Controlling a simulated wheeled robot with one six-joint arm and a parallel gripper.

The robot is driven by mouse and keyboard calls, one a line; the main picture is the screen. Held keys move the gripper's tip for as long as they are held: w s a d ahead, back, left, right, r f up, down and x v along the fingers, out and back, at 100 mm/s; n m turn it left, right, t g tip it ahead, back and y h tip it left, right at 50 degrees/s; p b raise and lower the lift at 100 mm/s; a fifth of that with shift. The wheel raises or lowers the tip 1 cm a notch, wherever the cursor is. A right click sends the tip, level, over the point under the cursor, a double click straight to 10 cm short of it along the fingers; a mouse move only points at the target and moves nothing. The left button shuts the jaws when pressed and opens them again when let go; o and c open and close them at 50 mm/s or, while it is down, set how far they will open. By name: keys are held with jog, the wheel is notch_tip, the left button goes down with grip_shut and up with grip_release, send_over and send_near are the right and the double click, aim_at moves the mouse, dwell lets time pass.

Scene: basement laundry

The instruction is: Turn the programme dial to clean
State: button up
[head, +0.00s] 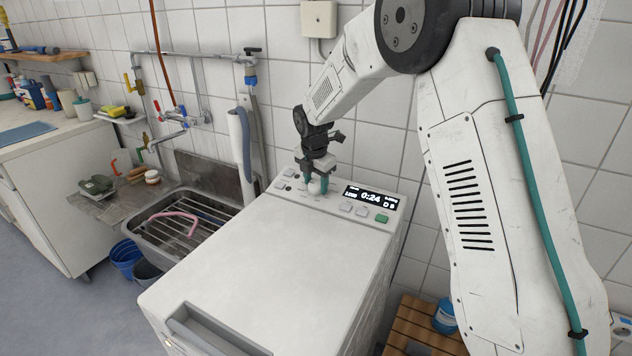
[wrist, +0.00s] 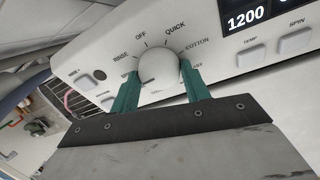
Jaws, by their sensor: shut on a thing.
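The programme dial (wrist: 158,66) is a round pale knob on the washing machine's white panel. It also shows, small and partly covered, in the head view (head: 316,188). My gripper (wrist: 160,86) is shut on the dial, one green finger on each side. In the head view my gripper (head: 317,181) reaches down to the panel. The labels RINSE, OFF, QUICK and COTTON are readable around the dial. Labels lower down are partly hidden by my fingers, and I cannot read CLEAN. I cannot tell which label the dial points to.
The panel display (head: 371,199) reads 0:24, with green-marked button (head: 381,218) below it. TEMP (wrist: 250,55) and SPIN (wrist: 295,42) buttons sit right of the dial. The machine's top (head: 270,260) is clear. A metal sink (head: 185,228) stands left; a wooden slatted stand (head: 418,325) is right.

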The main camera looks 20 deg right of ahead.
aim_at(311, 188)
jog(key=n, duration=0.6)
jog(key=shift+w+r+g, duration=0.1)
jog(key=shift+g, duration=0.2)
jog(key=n+h, duration=0.1)
jog(key=n, duration=0.5)
jog(key=shift+n, duration=0.3)
jog(key=o, duration=1)
jog(key=shift+c, duration=0.2)
jog(key=v, duration=0.7)
jog(key=shift+a+r, duration=0.2)
jog(key=shift+r, duration=0.15)
